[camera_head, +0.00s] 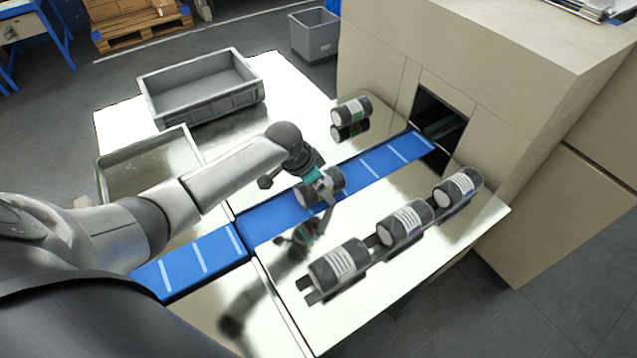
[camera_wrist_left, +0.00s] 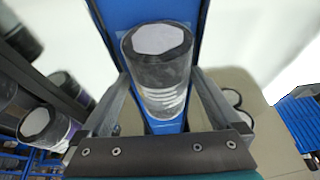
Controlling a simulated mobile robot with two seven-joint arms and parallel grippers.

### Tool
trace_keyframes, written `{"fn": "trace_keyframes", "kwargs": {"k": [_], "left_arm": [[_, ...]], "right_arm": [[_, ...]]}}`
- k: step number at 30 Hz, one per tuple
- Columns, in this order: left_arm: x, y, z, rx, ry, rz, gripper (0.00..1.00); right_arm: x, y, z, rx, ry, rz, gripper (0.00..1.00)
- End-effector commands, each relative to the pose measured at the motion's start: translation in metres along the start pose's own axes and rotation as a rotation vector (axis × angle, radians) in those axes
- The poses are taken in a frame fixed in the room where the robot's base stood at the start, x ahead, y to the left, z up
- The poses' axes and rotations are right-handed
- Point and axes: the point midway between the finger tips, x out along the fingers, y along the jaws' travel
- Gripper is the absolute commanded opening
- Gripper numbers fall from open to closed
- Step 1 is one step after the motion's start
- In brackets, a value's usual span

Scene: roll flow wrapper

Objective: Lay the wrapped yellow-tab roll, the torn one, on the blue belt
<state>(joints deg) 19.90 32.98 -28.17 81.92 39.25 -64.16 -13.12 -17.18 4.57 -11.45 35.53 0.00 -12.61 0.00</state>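My left gripper (camera_head: 322,190) reaches over the blue belt (camera_head: 275,222) with its fingers on either side of a dark wrapped roll (camera_head: 333,178). In the left wrist view the roll (camera_wrist_left: 160,75) has a pale end and a white label, and both fingertips of the gripper (camera_wrist_left: 161,78) lie against its sides. Blue belt shows behind and below it; I cannot tell whether it touches the belt. Its tab colour and any tear cannot be made out. My right gripper is not in view.
Three rolls lie in a row on a dark rack: front (camera_head: 338,267), middle (camera_head: 404,223) and rear (camera_head: 456,190). A green-marked roll (camera_head: 350,111) lies beyond the belt. A grey crate (camera_head: 205,105) stands at the back left. The belt enters a beige machine (camera_head: 470,70).

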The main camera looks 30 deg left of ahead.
Motion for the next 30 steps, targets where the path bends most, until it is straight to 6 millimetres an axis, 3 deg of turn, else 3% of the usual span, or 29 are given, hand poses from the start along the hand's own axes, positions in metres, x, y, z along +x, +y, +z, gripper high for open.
{"fn": "trace_keyframes", "kwargs": {"k": [11,30], "left_arm": [[-0.007,0.001,0.001,0.000,-0.004,0.002,1.00],[-0.124,-0.001,0.000,0.002,-0.001,-0.002,1.00]], "right_arm": [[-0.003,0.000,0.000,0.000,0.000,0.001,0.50],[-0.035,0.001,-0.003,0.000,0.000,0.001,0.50]]}}
